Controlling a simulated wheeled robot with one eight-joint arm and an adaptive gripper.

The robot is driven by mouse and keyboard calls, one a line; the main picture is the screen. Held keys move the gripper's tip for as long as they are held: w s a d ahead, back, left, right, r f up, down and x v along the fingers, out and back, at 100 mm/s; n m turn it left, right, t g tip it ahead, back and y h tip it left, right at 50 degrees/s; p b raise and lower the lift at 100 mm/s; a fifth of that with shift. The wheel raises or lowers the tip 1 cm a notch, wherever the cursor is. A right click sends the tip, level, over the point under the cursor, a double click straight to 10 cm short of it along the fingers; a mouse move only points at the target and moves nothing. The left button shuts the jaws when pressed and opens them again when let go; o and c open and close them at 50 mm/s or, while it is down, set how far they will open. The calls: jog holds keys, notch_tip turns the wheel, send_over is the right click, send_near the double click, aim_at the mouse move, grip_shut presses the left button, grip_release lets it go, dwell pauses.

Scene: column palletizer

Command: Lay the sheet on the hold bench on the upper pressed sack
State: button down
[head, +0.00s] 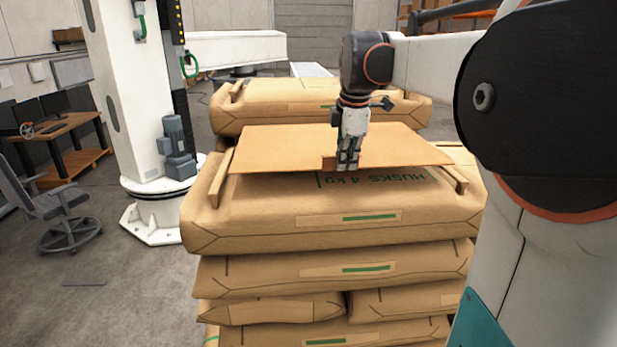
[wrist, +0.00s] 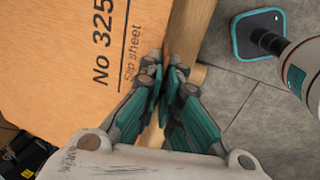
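The sheet is a flat tan slip sheet (head: 285,147) in the head view, lying level over the top sack (head: 270,220) of the front stack. Its front edge appears slightly above the sack, with the printed "HUSKS 4 kg" showing below it. My gripper (head: 347,163) is at the middle of the sheet's front edge, fingers pointing down. In the wrist view the sheet (wrist: 60,60) bears "No 325 Slip sheet", and my gripper's fingers (wrist: 166,75) are closed together at its edge. Whether the sheet touches the sack is hidden.
Wooden bars (head: 452,178) lie along the sides of the top sack. Another sack (head: 290,118) with similar bars stands behind. A white column machine (head: 130,100) stands left, with a chair (head: 60,205) and desk (head: 65,125) beyond.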

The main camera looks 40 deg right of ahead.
jog(key=shift+f+p, duration=0.3)
jog(key=shift+f, duration=2.85)
jog(key=c, duration=1.8)
grip_release()
